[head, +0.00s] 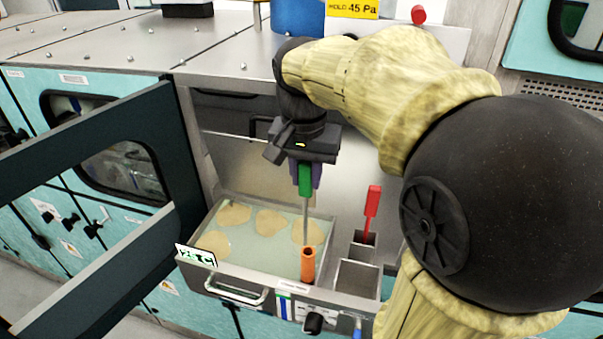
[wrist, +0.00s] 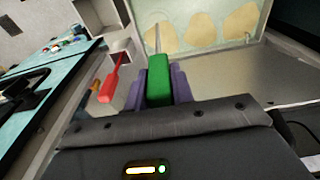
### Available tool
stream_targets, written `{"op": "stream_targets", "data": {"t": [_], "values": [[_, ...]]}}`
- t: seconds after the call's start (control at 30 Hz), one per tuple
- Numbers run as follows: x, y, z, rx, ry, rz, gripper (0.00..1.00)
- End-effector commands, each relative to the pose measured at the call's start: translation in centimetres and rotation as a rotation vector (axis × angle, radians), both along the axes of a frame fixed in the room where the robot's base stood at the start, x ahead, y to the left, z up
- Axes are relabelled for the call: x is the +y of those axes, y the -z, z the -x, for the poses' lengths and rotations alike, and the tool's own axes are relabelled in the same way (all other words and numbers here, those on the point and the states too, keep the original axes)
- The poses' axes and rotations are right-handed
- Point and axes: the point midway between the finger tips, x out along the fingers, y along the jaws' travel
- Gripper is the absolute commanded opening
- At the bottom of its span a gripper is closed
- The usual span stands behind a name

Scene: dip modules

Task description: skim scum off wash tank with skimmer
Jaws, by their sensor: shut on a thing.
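The wash tank (head: 258,276) is an open metal drawer-like basin with pale liquid. Several tan scum patches (head: 270,222) float in it, and some also show in the wrist view (wrist: 195,30). My gripper (head: 305,182), with purple fingers, is shut on the green handle of a tool, which I take to be the skimmer (head: 305,179); its green handle also shows in the wrist view (wrist: 159,80). Its thin shaft points down over the tank's front right part. The lower end is hidden at or behind an orange cylinder (head: 308,264), so I cannot tell whether it touches the liquid.
A red-handled tool (head: 372,207) stands in a metal holder (head: 357,276) right of the tank; it also shows in the wrist view (wrist: 109,83). A dark-framed open door (head: 160,130) stands left of the tank. A small sign (head: 196,256) is at the tank's left front corner.

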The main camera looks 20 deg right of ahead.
Motion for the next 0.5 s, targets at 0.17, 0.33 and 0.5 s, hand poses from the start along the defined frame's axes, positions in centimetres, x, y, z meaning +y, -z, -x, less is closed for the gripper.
{"op": "stream_targets", "data": {"t": [0.17, 0.33, 0.5], "values": [[-0.6, -0.1, -0.7, -0.002, 0.003, 0.0, 0.05], [-1.1, -0.1, -1.4, 0.0, 0.002, 0.0, 0.05], [-1.6, -0.1, -2.0, 0.0, 0.001, 0.0, 0.05]]}}
